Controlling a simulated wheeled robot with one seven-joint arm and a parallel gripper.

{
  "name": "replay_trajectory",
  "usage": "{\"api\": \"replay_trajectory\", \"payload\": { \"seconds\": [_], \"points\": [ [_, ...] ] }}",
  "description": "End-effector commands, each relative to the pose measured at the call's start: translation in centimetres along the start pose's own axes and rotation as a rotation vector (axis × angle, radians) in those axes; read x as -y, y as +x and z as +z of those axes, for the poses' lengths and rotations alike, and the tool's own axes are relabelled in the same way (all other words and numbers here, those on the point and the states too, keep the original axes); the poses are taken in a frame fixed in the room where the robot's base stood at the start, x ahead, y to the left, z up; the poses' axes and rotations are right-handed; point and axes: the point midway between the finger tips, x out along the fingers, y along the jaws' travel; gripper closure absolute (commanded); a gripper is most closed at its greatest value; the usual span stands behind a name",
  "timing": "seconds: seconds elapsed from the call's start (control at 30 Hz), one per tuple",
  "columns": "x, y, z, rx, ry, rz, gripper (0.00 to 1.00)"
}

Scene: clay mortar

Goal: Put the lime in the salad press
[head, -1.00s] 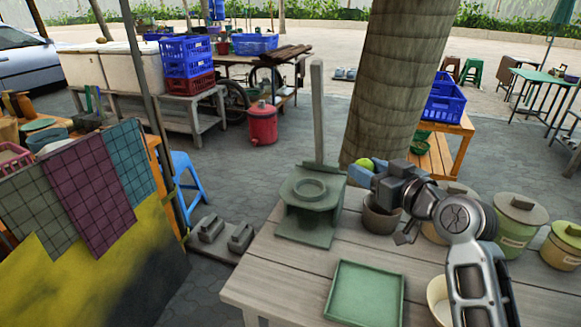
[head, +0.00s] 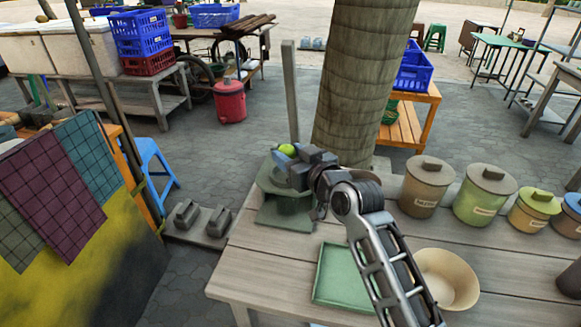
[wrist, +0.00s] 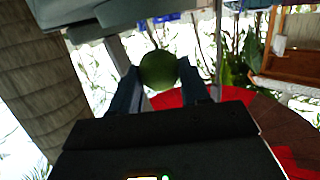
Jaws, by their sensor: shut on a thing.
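The lime (head: 287,150) is round and green. My gripper (head: 281,156) is shut on it; the wrist view shows the lime (wrist: 158,70) between the two blue fingertips (wrist: 158,84). The salad press (head: 284,217) is a grey-green stand with a tall upright lever (head: 290,90), at the back left of the wooden table. In the head view my gripper and the lime overlap the press's top, which they partly hide. I cannot tell how high the lime is above it.
A green square tray (head: 340,275) lies in front of the press, with a beige bowl (head: 446,280) to its right. Several lidded canisters (head: 425,187) stand along the back right of the table (head: 250,270). A tree trunk (head: 365,80) rises behind it.

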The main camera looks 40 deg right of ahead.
Motion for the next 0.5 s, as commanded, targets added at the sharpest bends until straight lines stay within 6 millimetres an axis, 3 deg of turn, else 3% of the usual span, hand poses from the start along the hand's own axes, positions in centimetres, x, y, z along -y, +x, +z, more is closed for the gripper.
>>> {"api": "replay_trajectory", "payload": {
  "seconds": [0.3, 0.5],
  "points": [
    [0.1, 0.6, 3.7, 0.002, 0.0, 0.0, 0.84],
    [0.0, 0.6, 4.0, -0.001, -0.001, 0.001, 0.84]
  ]
}}
